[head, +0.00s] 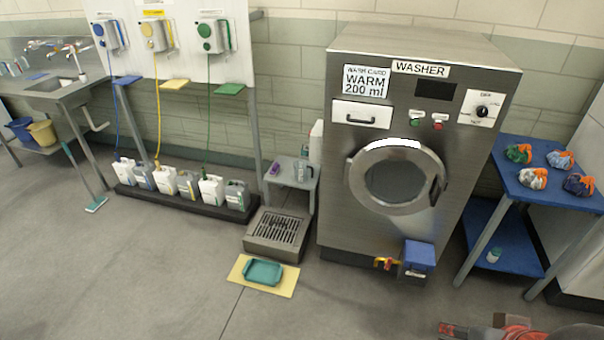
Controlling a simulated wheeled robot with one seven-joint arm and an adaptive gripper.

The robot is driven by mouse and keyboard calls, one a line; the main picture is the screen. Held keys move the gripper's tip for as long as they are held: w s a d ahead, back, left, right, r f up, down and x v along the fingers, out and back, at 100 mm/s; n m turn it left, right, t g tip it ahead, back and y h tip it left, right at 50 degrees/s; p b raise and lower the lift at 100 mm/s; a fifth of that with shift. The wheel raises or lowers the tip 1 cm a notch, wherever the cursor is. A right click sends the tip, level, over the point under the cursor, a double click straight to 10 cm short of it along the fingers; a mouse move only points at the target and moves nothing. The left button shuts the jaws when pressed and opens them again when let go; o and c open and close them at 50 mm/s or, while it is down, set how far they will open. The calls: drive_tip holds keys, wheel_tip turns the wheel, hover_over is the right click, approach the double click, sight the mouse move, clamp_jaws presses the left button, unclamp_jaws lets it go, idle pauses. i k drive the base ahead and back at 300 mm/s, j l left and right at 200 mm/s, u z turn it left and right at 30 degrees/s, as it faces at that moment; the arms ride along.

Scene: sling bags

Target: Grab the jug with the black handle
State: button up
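A small clear jug (303,172) stands on the little grey side table (290,183), left of the washer. Its handle is too small to make out clearly, so I cannot confirm its colour. Red and dark grey parts of what looks like my arm show at the bottom right edge, cut off by the frame. They are far from the jug, and I cannot make out fingertips or anything held.
A purple item (275,169) lies left of the jug. A floor drain box (278,233), a teal tray (263,272) on a yellow mat, and the washer (350,205) stand nearby. Several canisters (187,185) line the wall. A blue table (530,188) holds cloth bundles. The front left floor is clear.

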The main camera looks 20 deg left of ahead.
sight(304, 172)
drive_tip(key=i+j+u, duration=0.85)
drive_tip(key=u, duration=0.15)
drive_tip(key=i+j+u, duration=0.55)
drive_tip(key=u, duration=0.3)
drive_tip(key=i+u, duration=0.4)
drive_tip(key=i+l+u, duration=0.1)
drive_tip(key=i+u, duration=0.3)
drive_tip(key=i+z, duration=0.1)
drive_tip(key=i, duration=0.35)
drive_tip(key=i+j+z, duration=0.15)
drive_tip(key=i, duration=0.35)
drive_tip(key=i+j+z, duration=0.1)
drive_tip(key=i, duration=0.35)
drive_tip(key=i+l+z, duration=0.15)
drive_tip(key=z, duration=0.25)
drive_tip(key=i+z, duration=0.25)
drive_tip(key=z, duration=0.2)
drive_tip(key=i+z, duration=0.25)
drive_tip(key=z, duration=0.15)
drive_tip(key=i+z, duration=0.25)
drive_tip(key=z, duration=0.2)
drive_tip(key=i+j+z, duration=0.15)
drive_tip(key=z, duration=0.25)
drive_tip(key=i+l+z, duration=0.1)
drive_tip(key=i+z, duration=0.3)
drive_tip(key=i, duration=0.15)
drive_tip(key=i+z, duration=0.45)
drive_tip(key=i+j, duration=0.05)
